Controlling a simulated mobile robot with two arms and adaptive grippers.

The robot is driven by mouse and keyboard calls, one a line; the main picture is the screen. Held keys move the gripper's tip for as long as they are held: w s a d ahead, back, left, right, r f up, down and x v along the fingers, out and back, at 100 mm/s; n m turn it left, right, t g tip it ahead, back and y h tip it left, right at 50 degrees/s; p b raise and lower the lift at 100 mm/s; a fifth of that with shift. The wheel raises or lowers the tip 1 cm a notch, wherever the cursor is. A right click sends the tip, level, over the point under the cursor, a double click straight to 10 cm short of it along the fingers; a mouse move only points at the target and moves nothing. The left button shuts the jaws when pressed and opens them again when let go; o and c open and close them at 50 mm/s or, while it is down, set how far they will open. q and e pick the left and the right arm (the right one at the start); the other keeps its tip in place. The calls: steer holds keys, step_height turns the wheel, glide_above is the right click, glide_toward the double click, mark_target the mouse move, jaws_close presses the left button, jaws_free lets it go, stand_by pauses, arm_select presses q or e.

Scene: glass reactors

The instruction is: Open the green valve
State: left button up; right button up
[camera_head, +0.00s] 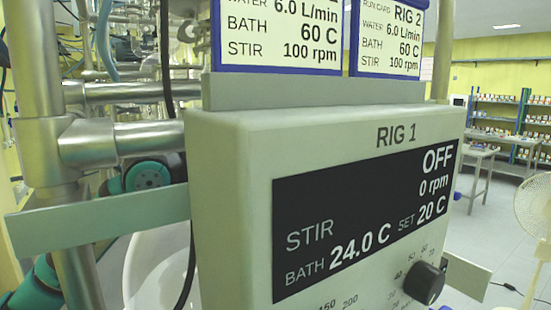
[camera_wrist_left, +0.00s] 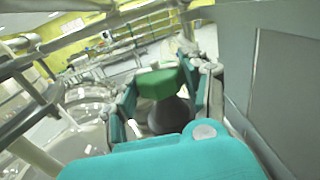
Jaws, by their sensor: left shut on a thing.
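The green valve (camera_wrist_left: 157,83) shows in the left wrist view as a green block-like handle above a dark rounded part. My left gripper (camera_wrist_left: 161,88) has a finger on each side of the green handle and is shut on it. The pipe under the handle is mostly hidden by the gripper's teal body. In the head view the valve and the fingertips are hidden; only teal and dark parts of my left arm (camera_head: 148,174) show behind the metal frame. My right gripper is in neither view.
The RIG 1 control box (camera_head: 350,140) fills the middle of the head view, with STIR reading OFF and a black knob (camera_head: 424,284). Run cards (camera_head: 277,38) stand on top. Metal frame pipes (camera_head: 90,142) are at left. Clear glassware (camera_wrist_left: 85,120) is beside the gripper.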

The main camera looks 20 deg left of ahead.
arm_select(q)
steer(key=shift+w+a+m+g+h, duration=0.1)
steer(key=shift+m+g+h, duration=1.1)
steer(key=shift+g+h, duration=0.15)
steer(key=o, duration=1.2)
steer(key=v, duration=1.2)
steer(key=shift+r, duration=0.1)
